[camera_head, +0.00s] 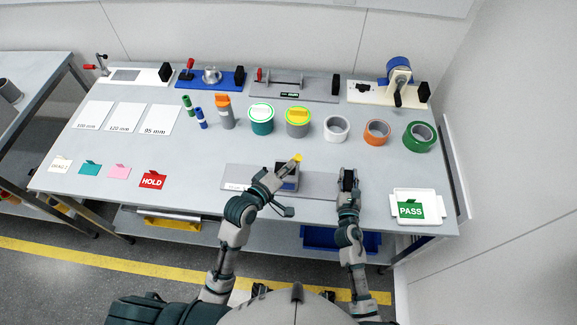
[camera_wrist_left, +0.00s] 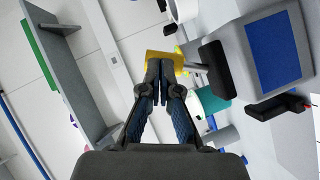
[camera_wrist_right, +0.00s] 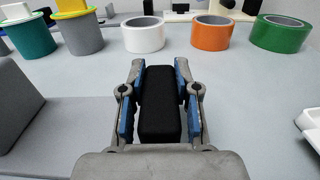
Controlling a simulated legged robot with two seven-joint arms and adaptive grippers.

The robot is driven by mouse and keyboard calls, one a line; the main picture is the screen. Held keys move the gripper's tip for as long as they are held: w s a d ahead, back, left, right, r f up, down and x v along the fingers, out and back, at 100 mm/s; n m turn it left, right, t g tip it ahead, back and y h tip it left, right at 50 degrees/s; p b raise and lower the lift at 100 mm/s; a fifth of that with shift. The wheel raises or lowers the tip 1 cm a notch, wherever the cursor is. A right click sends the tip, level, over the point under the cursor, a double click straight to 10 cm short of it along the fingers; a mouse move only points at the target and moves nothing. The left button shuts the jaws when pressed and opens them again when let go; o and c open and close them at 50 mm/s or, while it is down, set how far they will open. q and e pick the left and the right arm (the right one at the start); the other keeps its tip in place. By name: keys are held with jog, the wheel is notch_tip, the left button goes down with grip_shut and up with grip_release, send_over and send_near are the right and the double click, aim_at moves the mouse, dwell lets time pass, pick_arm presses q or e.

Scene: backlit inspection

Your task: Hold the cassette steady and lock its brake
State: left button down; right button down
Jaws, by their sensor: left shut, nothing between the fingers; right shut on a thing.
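The cassette is a long grey unit (camera_head: 318,186) lying at the table's front middle, with a blue pad that shows in the left wrist view (camera_wrist_left: 271,48). Its brake appears to be a yellow-tipped lever (camera_head: 298,158), whose yellow end fills the space just beyond my left fingertips in the left wrist view (camera_wrist_left: 165,62). My left gripper (camera_head: 287,167) is shut and empty, over the cassette beside the yellow end; I cannot tell whether they touch. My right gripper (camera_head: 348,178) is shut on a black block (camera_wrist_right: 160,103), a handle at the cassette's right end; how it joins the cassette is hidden.
Rolls stand behind: white (camera_head: 336,129), orange (camera_head: 376,132) and green (camera_head: 419,136). A teal spool (camera_head: 261,120) and a grey spool (camera_head: 298,123) stand further left. A red HOLD card (camera_head: 152,180) lies left; a white tray (camera_head: 428,217) with a PASS card is right. Fixtures line the back.

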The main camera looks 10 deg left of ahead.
pick_arm(q)
jog(key=shift+s, duration=0.1)
pick_arm(e)
jog(key=shift+f, duration=0.35)
jog(key=c, duration=0.8)
grip_release()
pick_arm(q)
jog(key=v, duration=0.7)
pick_arm(e)
jog(key=shift+o, duration=0.2)
jog(key=shift+w+r, duration=0.1)
pick_arm(q)
jog(key=shift+a, duration=0.15)
